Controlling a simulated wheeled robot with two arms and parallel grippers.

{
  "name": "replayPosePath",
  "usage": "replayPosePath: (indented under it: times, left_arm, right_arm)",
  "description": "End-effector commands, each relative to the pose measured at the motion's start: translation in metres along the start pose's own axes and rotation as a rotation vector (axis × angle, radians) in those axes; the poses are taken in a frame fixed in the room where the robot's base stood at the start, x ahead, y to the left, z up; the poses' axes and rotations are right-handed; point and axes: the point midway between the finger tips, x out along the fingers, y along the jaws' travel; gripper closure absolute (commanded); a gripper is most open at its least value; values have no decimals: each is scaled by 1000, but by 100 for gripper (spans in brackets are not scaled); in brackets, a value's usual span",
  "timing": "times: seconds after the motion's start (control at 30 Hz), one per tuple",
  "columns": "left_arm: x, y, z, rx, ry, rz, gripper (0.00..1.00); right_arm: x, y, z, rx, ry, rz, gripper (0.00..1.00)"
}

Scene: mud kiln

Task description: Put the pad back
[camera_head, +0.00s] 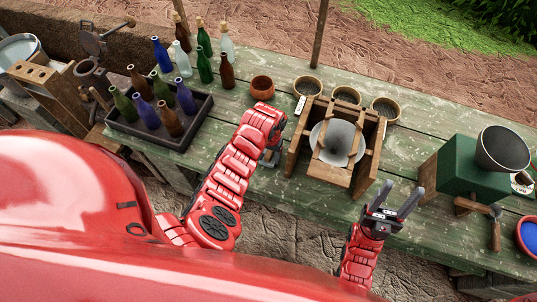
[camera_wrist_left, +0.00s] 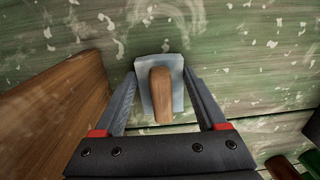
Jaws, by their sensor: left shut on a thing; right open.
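The pad (camera_wrist_left: 174,62) is a small pale blue-grey block with a rounded wooden handle (camera_wrist_left: 162,98) on top. My left gripper (camera_wrist_left: 159,80) is shut on it, with one finger along each side, in the left wrist view. I cannot tell whether the pad touches the green table or is slightly above it. In the head view my left gripper (camera_head: 270,156) is low over the table, just left of a wooden frame; the pad is mostly hidden there. My right gripper (camera_head: 398,202) is open and empty at the table's front edge, right of the frame.
A bottle crate (camera_head: 158,138) is at left, with loose bottles behind. A green grinder (camera_head: 460,168) stands at right.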

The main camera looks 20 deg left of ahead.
Motion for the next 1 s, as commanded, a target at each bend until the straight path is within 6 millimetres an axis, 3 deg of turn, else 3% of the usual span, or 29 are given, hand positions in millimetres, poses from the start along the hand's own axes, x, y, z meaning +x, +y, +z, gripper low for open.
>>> replayPosePath:
  times: [0.2,0.23,0.37,0.73,1.0]
  left_arm:
    - [4,0,0,0,1,1,100]
    - [4,0,0,0,1,1,24]
    - [2,0,0,0,1,1,1]
    - [-3,0,-2,1,4,1,0]
    - [-37,0,-3,1,8,2,0]
  right_arm:
    - [-4,0,1,0,0,0,44]
    - [-4,0,1,0,0,0,44]
    - [-2,0,0,0,0,0,44]
    - [-2,0,0,0,0,0,44]
    - [-17,-1,3,0,0,0,44]
